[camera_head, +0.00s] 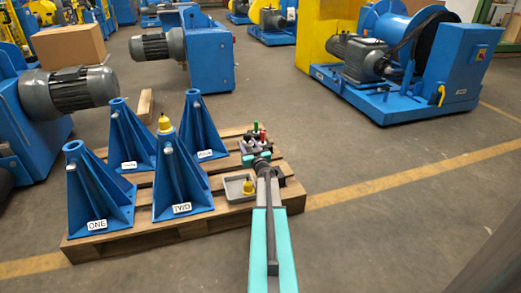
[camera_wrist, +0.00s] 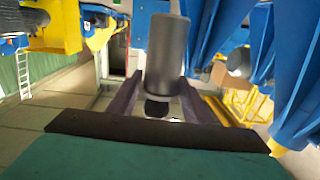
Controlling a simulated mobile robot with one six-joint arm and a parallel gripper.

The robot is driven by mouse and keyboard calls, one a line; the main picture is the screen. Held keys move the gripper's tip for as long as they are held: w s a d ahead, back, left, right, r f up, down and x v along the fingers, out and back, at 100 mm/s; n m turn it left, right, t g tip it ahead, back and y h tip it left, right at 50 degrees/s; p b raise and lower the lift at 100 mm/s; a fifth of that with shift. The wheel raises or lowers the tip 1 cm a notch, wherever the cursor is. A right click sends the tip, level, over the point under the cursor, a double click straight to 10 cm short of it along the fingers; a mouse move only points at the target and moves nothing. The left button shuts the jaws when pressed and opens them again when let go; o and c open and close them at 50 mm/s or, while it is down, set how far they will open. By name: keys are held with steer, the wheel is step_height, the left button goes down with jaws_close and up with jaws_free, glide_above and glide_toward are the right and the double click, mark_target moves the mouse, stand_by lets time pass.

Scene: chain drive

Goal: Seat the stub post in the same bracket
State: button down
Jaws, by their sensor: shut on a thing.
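My gripper (camera_wrist: 161,98) is shut on a grey cylinder with a dark end, which I take as the stub post (camera_wrist: 167,48). In the head view my gripper (camera_head: 261,162) is low over the pallet's right side, right of the brackets, and the post cannot be made out there. Blue bracket ONE (camera_head: 97,195) stands front left. Two more blue brackets (camera_head: 131,140) (camera_head: 199,130) stand behind; their labels are too small to read surely.
The wooden pallet (camera_head: 105,248) carries the brackets. A grey tray (camera_head: 232,193) with a yellow piece (camera_head: 248,187) lies left of my arm. A small rack with coloured handles (camera_head: 254,138) stands at the pallet's back right. Blue machines (camera_head: 400,85) surround open floor.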

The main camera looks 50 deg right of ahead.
steer(key=w+a+r+n+t+y, duration=0.1)
steer(key=w+a+r+n+y, duration=0.25)
steer(key=a, duration=0.75)
steer(key=w+a+r+n+t+y, duration=0.15)
steer(key=w+a+r+y, duration=0.3)
steer(key=a, duration=0.75)
steer(key=w+a+r+n+y, duration=0.3)
steer(key=a+r+y, duration=0.15)
steer(key=a, duration=0.65)
steer(key=s+a+r+n+g+y, duration=0.1)
steer(key=s+a+n+g+y, duration=0.1)
steer(key=a, duration=0.9)
steer(key=s+a+r+n+g+y, duration=0.2)
steer(key=s+a+n+y, duration=0.2)
steer(key=a, duration=0.8)
steer(key=s+a+r+n+g+y, duration=0.2)
steer(key=a+y, duration=0.4)
steer(key=a, duration=0.6)
steer(key=shift+s+n+g, duration=0.5)
steer(key=shift+n+g, duration=0.05)
steer(key=shift+n, duration=0.15)
steer(key=shift+s+a, duration=0.1)
steer(key=shift+s, duration=0.05)
